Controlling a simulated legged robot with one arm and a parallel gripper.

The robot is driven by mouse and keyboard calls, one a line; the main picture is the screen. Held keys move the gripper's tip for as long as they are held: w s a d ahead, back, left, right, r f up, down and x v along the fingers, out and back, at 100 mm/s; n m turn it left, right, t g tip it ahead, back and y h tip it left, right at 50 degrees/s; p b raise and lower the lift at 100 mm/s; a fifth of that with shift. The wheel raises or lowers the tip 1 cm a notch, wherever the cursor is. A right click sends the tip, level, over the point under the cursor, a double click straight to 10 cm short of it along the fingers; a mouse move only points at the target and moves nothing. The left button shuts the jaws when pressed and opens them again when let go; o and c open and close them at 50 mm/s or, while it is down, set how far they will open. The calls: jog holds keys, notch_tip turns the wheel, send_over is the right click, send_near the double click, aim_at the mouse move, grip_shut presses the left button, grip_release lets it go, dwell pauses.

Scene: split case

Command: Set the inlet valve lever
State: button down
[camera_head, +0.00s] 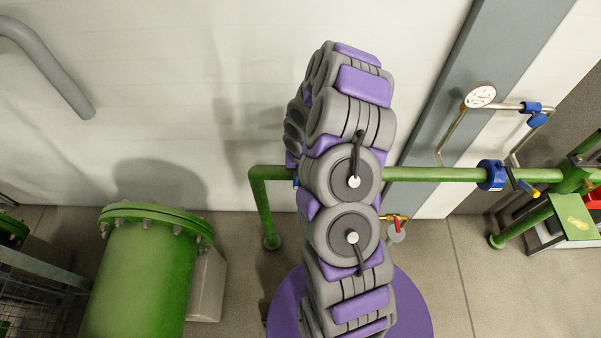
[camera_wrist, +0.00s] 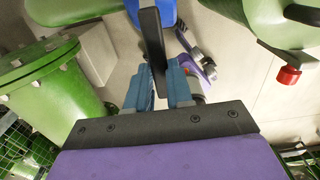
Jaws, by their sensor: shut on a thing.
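In the wrist view a dark, flat valve lever (camera_wrist: 151,40) runs down from a blue valve body (camera_wrist: 115,8) at the top edge. My gripper (camera_wrist: 160,88) has blue-grey fingers on either side of the lever's lower end and is shut on it. In the head view my arm covers the middle of the picture, and my gripper and the lever are hidden behind it. A small bit of blue (camera_head: 295,183) shows at the arm's left edge on the green pipe (camera_head: 430,174).
A large green flanged cylinder (camera_head: 145,270) stands at left, also in the wrist view (camera_wrist: 50,95). At right are a blue fitting (camera_head: 491,175) and a pressure gauge (camera_head: 480,95). A red-handled tap (camera_head: 397,219) sits below the pipe. A red knob (camera_wrist: 288,75) shows in the wrist view.

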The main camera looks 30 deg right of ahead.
jog(key=c, duration=1)
grip_release()
notch_tip(320, 180, up, 17)
jog(key=shift+r, duration=0.15)
